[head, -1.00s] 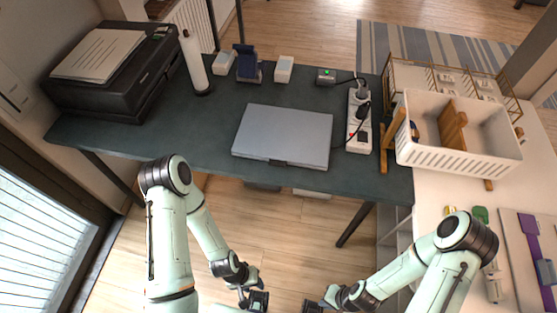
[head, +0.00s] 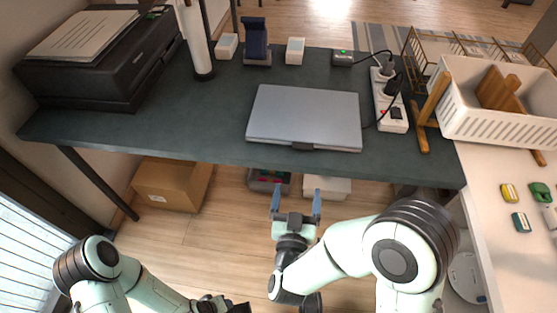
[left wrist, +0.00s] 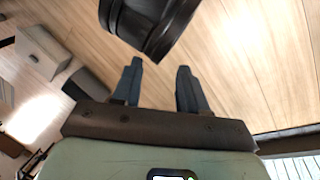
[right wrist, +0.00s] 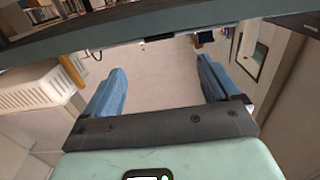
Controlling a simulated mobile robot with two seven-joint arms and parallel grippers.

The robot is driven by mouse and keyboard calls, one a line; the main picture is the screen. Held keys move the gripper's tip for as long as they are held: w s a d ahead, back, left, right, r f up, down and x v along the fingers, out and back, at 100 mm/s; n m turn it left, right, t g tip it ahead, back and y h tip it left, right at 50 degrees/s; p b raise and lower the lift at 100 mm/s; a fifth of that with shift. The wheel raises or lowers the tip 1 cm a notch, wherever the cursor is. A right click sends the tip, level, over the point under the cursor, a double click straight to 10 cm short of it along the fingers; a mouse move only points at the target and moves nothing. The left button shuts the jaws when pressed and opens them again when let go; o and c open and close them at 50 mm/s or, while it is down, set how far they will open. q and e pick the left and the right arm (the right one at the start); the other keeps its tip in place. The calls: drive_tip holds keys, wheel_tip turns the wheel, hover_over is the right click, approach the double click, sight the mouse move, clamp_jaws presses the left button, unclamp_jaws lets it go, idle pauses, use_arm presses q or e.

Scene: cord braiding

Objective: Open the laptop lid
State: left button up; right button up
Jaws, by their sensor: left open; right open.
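The grey laptop (head: 304,115) lies closed on the dark desk (head: 215,125), with a small dark tab (head: 302,146) at the middle of its front edge. My right gripper (head: 296,203) is open and empty, in front of the desk's front edge and below the laptop in the head view. Its two blue fingers also show apart in the right wrist view (right wrist: 160,90), facing the desk edge. My left gripper (left wrist: 160,85) is open and empty in the left wrist view, over the wooden floor and away from the laptop. In the head view it is mostly cut off at the bottom.
A printer (head: 95,65) stands at the desk's left. A white cylinder (head: 195,45) and a dark phone stand (head: 256,45) are at the back. A power strip (head: 389,100) with cables lies right of the laptop. A white basket (head: 500,125) stands farther right. Desk left of the laptop is clear.

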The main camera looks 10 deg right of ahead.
sight(303, 149)
use_arm(q)
drive_tip(key=shift+w+a+f+t+b, duration=0.25)
drive_tip(key=shift+w+f+b, duration=0.1)
drive_tip(key=shift+w, duration=0.15)
drive_tip(key=shift+w+a+f+t+b, duration=0.15)
drive_tip(key=shift+w+a+f+b, duration=0.15)
drive_tip(key=shift+w, duration=0.2)
use_arm(e)
drive_tip(key=x, duration=1.3)
drive_tip(key=shift+w+d+r, duration=0.1)
drive_tip(key=shift+w+r, duration=0.05)
drive_tip(key=shift+r, duration=0.1)
use_arm(q)
drive_tip(key=shift+d, duration=0.1)
